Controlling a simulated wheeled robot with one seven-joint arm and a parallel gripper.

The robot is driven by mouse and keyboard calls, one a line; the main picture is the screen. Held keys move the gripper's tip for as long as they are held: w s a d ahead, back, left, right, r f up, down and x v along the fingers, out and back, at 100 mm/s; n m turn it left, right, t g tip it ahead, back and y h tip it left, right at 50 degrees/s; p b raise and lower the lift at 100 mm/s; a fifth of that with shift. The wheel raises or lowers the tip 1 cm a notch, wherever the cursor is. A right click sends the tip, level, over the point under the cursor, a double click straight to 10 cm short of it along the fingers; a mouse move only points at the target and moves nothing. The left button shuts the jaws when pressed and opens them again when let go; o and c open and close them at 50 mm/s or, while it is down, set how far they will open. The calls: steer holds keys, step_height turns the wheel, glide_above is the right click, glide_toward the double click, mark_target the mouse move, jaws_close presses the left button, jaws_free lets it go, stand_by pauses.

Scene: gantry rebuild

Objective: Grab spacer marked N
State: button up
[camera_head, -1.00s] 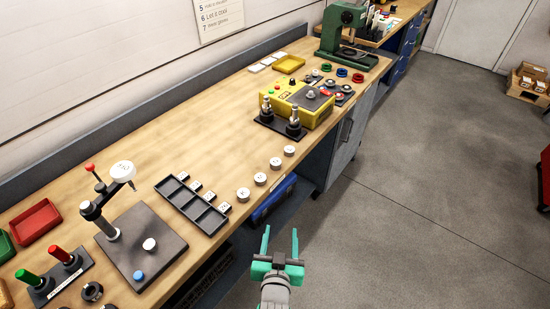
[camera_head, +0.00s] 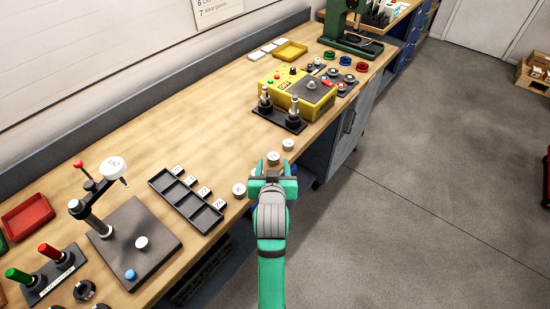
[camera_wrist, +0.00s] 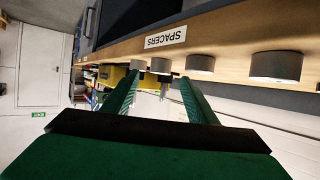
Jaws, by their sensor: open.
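Several round white-topped spacers stand in a row along the bench's front edge. In the head view I see one at the near end (camera_head: 239,189), one by my fingers (camera_head: 273,157) and one at the far end (camera_head: 288,144); another is largely hidden by my gripper. Their top letters are too small to read surely, so I cannot tell which is N. My gripper (camera_head: 273,166) is open and empty at the bench edge. In the wrist view, spacers show as grey cylinders, one of them (camera_wrist: 161,66) seen beyond the gap between my green fingers (camera_wrist: 160,80).
An upside-down SPACERS label (camera_wrist: 165,39) is on the bench edge in the wrist view. A black compartment tray (camera_head: 186,199) lies left of the spacers. A dark stand with two metal posts (camera_head: 279,120) and a yellow box (camera_head: 297,98) stand beyond them.

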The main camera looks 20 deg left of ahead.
mark_target(273, 157)
steer(key=shift+w+a+f, duration=0.2)
steer(key=shift+w+a, duration=0.1)
steer(key=shift+w, duration=0.1)
steer(key=shift+x, duration=2.6)
steer(key=shift+d+r, duration=0.1)
steer(key=c, duration=1.2)
